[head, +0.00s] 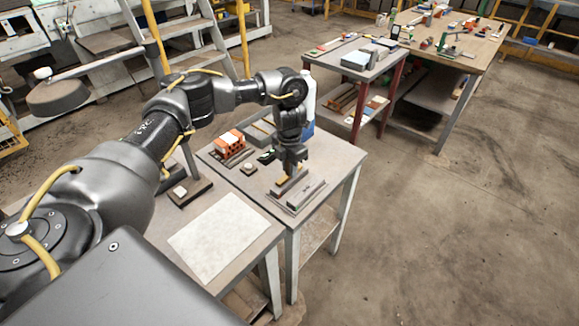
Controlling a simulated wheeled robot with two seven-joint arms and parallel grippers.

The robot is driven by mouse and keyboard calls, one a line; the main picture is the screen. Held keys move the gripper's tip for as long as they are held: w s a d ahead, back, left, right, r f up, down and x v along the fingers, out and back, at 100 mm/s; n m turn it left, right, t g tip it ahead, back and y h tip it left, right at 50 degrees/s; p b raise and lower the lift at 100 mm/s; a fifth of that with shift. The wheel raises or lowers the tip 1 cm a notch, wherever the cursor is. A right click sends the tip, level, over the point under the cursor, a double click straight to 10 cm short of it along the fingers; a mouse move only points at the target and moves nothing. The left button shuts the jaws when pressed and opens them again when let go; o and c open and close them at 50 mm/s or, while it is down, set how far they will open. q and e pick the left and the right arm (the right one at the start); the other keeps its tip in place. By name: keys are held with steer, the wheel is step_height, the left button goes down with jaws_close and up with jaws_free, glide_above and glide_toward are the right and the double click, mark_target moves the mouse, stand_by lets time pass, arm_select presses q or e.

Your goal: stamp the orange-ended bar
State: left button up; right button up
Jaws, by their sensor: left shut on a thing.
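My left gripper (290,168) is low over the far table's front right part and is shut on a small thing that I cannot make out. Directly below it is a grey bar with a tan-orange end (283,181), lying in a flat holder. I cannot tell whether the held thing touches this bar. A second, plain grey bar (306,191) lies to its right. The gripper hides part of the orange-ended bar. My right gripper is not in view.
An orange hollow brick (228,141) sits on a dark rack at the table's back left. A small round piece on a dark base (249,168) is nearby. A white sheet (220,236) covers much of the near table. A blue-and-white bottle (308,105) stands behind my left wrist.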

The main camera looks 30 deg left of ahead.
arm_select(q)
steer(key=shift+f, duration=0.35)
steer(key=shift+f, duration=0.1)
stand_by(1.1)
step_height(320, 180, up, 7)
steer(key=p, duration=0.6)
stand_by(0.9)
